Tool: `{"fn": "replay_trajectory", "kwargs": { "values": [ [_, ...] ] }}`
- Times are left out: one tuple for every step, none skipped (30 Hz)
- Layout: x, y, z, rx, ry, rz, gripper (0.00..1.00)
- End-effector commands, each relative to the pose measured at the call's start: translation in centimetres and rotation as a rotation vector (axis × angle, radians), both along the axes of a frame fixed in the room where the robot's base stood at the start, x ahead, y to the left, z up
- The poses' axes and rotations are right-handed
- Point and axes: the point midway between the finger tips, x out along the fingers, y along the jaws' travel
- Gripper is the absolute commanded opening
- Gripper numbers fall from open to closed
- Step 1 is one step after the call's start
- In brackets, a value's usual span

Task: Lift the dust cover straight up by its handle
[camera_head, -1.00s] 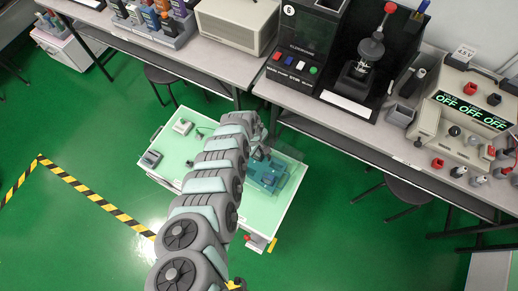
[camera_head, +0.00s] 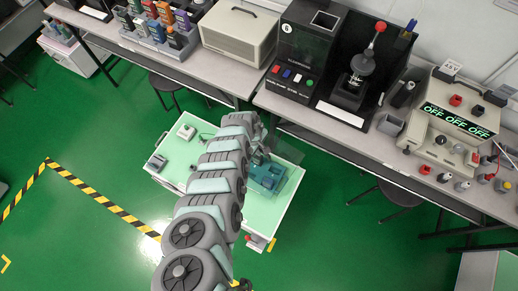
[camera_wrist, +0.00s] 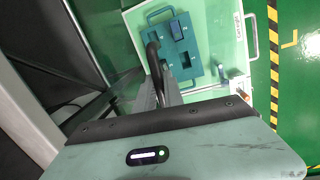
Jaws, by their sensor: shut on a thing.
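The dust cover (camera_head: 300,143) is a clear, faint box, seen in the head view at the right of my gripper (camera_head: 262,154), above the cart's back edge. In the wrist view its black looped handle (camera_wrist: 152,62) stands at my gripper (camera_wrist: 158,92), which is shut on it. Clear panes show at the left there. Below is the blue-teal fixture (camera_head: 265,178), uncovered on the cart top; it also shows in the wrist view (camera_wrist: 176,48) with dark recesses. My arm hides part of the cart, and the exact finger contact is hard to see.
The pale green cart (camera_head: 245,215) carries small grey devices (camera_head: 157,163) at its left. A workbench (camera_head: 345,132) with a black tester (camera_head: 308,50) and a power unit (camera_head: 455,118) stands close behind. Open green floor lies left, with striped tape (camera_head: 105,202).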

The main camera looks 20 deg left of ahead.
Motion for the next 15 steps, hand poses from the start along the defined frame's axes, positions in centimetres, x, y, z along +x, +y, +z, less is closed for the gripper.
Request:
{"fn": "replay_trajectory", "kwargs": {
  "values": [
    [0.1, 0.0, 0.9, 0.001, -0.001, 0.000, 0.00],
    [0.1, 0.0, 1.1, 0.001, -0.001, 0.000, 0.00],
    [0.0, 0.0, 1.4, 0.001, -0.001, 0.000, 0.00],
    [0.0, 0.0, 1.6, 0.001, -0.001, 0.000, 0.00],
    [0.0, 0.0, 1.8, 0.001, -0.001, 0.001, 0.00],
    [0.0, 0.1, 2.1, 0.001, -0.001, 0.001, 0.00],
    [0.0, 0.1, 2.3, 0.001, -0.001, 0.001, 0.00],
    [0.0, 0.1, 2.6, 0.001, -0.001, 0.001, 0.00],
    [0.0, 0.1, 2.8, 0.001, -0.001, 0.001, 0.00],
    [0.0, 0.1, 3.0, 0.001, -0.001, 0.001, 0.00],
    [0.0, 0.1, 3.1, 0.001, -0.001, 0.001, 0.00],
    [0.0, 0.1, 3.3, 0.001, -0.001, 0.001, 0.00],
    [0.0, 0.1, 3.4, 0.001, -0.001, 0.001, 0.00],
    [0.0, 0.1, 3.4, 0.001, -0.001, 0.001, 0.00],
    [0.0, 0.1, 3.4, 0.001, 0.000, 0.001, 0.00]
  ]
}}
